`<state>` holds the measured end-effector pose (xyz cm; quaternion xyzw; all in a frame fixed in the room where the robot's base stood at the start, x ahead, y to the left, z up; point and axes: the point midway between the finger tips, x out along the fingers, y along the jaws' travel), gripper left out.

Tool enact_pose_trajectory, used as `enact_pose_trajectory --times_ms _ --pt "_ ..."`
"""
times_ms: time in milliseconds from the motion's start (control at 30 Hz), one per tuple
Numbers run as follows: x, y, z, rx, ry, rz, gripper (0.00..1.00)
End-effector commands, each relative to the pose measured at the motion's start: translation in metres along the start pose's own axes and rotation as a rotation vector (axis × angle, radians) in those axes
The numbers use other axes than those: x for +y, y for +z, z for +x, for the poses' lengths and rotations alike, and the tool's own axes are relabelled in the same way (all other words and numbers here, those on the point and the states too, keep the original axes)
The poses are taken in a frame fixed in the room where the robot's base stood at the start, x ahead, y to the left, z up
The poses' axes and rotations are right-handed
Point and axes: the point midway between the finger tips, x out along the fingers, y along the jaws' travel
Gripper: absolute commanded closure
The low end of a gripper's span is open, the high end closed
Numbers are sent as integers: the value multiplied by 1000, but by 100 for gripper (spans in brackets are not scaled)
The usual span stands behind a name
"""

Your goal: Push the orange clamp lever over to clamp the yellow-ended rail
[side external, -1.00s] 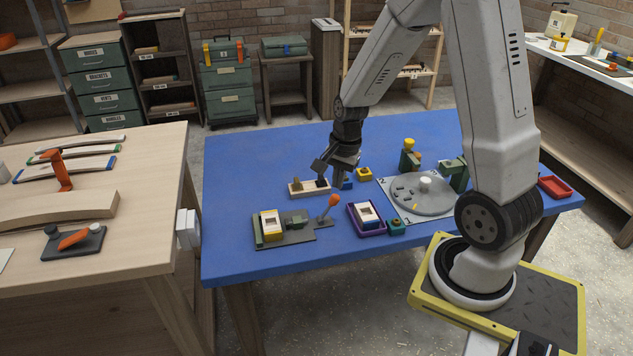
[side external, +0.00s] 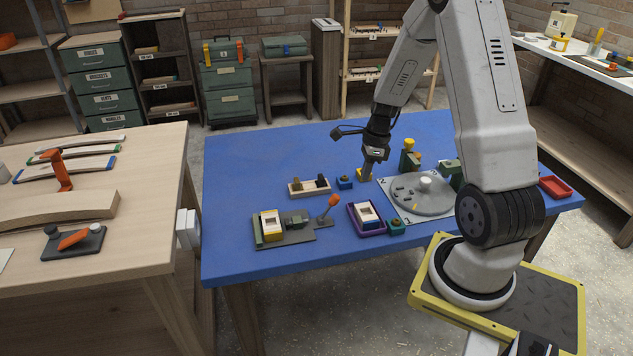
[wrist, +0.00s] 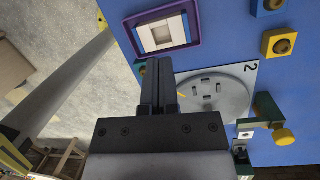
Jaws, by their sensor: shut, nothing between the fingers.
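The orange clamp lever (side external: 333,203) stands tilted up and to the right at the right end of a dark grey base plate (side external: 296,239) on the blue table. The yellow-ended rail (side external: 271,226), a whitish block, sits on the plate's left part. A grey-green clamp block (side external: 295,219) lies between rail and lever. My gripper (side external: 364,178) is shut and empty, pointing down by the small yellow block, behind and right of the lever and apart from it. In the wrist view, my shut fingers (wrist: 157,65) show below the purple tray; lever and rail are out of that view.
The purple tray (side external: 381,230) holds a white, blue-ended block (side external: 366,213). A grey round disc (side external: 420,204) lies to its right. A small blue block (side external: 344,184) and a wooden holder (side external: 300,193) stand behind the lever. A red tray (side external: 554,187) lies far right. The table's back left is clear.

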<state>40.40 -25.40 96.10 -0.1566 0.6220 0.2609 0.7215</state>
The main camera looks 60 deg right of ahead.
Motion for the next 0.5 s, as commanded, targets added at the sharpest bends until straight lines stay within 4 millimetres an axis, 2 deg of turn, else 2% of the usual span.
enact_pose_trajectory --times_ms 267,500 --pt "0 0 2 0 1 -3 100" --pt "1 0 17 1 2 -3 100"
